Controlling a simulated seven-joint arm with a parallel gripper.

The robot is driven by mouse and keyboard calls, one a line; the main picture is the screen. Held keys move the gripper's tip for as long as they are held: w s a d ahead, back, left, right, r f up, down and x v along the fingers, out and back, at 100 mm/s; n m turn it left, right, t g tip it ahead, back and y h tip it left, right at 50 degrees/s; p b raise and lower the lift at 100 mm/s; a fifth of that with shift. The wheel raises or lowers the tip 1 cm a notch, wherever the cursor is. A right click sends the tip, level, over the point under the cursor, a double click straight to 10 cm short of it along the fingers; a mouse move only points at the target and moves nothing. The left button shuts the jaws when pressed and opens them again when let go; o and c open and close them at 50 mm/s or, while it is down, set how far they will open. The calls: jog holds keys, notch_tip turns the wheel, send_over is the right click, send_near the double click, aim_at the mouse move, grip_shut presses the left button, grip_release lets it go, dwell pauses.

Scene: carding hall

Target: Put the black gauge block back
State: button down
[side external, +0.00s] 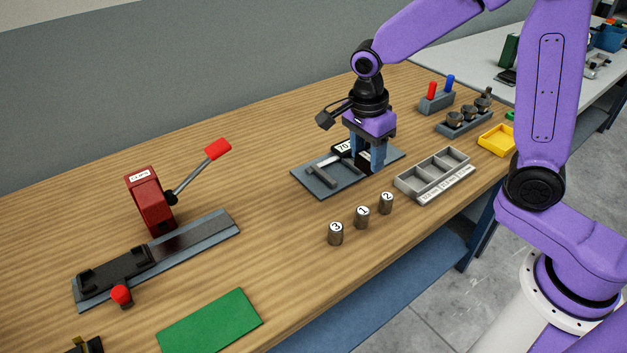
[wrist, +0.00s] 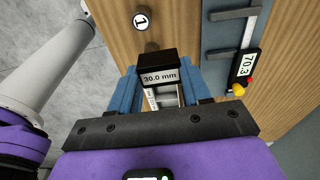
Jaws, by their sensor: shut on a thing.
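The black gauge block (wrist: 158,70), labelled 30.0 mm, is held between the fingertips of my gripper (wrist: 162,85). In the side view my gripper (side external: 367,160) points down and the dark block (side external: 363,161) shows between its blue fingers, partly hidden. It appears raised, in front of the right part of the slate plate (side external: 324,190); its exact height is unclear. The grey tray (side external: 404,190) with three labelled compartments lies just right of my gripper. Its compartments look empty in the side view. Part of the tray shows behind the block in the wrist view (wrist: 167,97).
A caliper (side external: 322,172) with a display lies on the plate. Numbered cylinders (side external: 362,217) stand in front. A yellow bin (side external: 497,141), a holder with dark knobs (side external: 463,124) and a red-and-blue pen stand (side external: 436,103) are right. A red lever press (side external: 150,200) and green mat (side external: 210,322) are left.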

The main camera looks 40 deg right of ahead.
jog(key=w+a+f, duration=0.3)
jog(key=w, duration=0.1)
jog(key=w+a+f, duration=0.3)
jog(key=w, duration=0.2)
jog(key=w+a+f, duration=0.3)
jog(key=w, duration=0.2)
jog(key=shift+f, duration=0.35)
jog(key=shift+w+f, duration=0.25)
jog(key=shift+f, duration=1.55)
jog(key=shift+f, duration=0.15)
jog(key=c, duration=0.5)
grip_release()
